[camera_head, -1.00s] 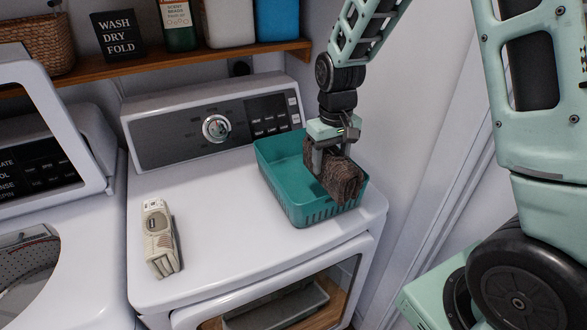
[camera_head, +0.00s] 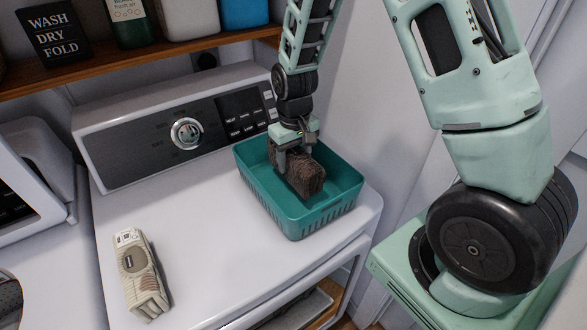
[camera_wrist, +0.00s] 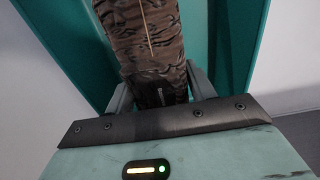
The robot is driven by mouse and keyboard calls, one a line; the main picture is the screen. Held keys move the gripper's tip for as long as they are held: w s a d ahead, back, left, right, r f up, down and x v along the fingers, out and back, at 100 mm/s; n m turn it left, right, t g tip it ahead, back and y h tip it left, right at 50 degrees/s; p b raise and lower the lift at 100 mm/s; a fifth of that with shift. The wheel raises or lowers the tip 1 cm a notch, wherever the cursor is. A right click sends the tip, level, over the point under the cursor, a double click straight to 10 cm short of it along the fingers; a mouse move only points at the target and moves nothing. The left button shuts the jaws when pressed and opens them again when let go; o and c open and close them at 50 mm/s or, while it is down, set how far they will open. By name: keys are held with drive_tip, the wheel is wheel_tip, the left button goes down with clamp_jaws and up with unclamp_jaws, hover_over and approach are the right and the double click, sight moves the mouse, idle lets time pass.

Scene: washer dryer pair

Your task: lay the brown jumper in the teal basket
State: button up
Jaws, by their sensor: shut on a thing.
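The brown jumper (camera_head: 304,177) is a folded, dark-patterned bundle inside the teal basket (camera_head: 296,224), towards its left and middle. The basket stands on the white dryer top near its right edge. My gripper (camera_head: 293,158) points down into the basket and is shut on the jumper. In the wrist view the jumper (camera_wrist: 146,42) passes between the fingers, with teal basket walls (camera_wrist: 66,40) on both sides. Whether the jumper's underside touches the basket floor cannot be told.
A beige patterned folded item (camera_head: 139,272) lies on the dryer top (camera_head: 205,260) at left. The control panel (camera_head: 180,133) rises behind the basket. A wooden shelf (camera_head: 130,72) with a sign (camera_head: 54,34) and containers is above. A wall is close on the right.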

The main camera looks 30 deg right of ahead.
drive_tip(key=shift+f+p, duration=0.5)
drive_tip(key=shift+f, duration=1.65)
drive_tip(key=shift+f, duration=0.1)
drive_tip(key=o, duration=1.4)
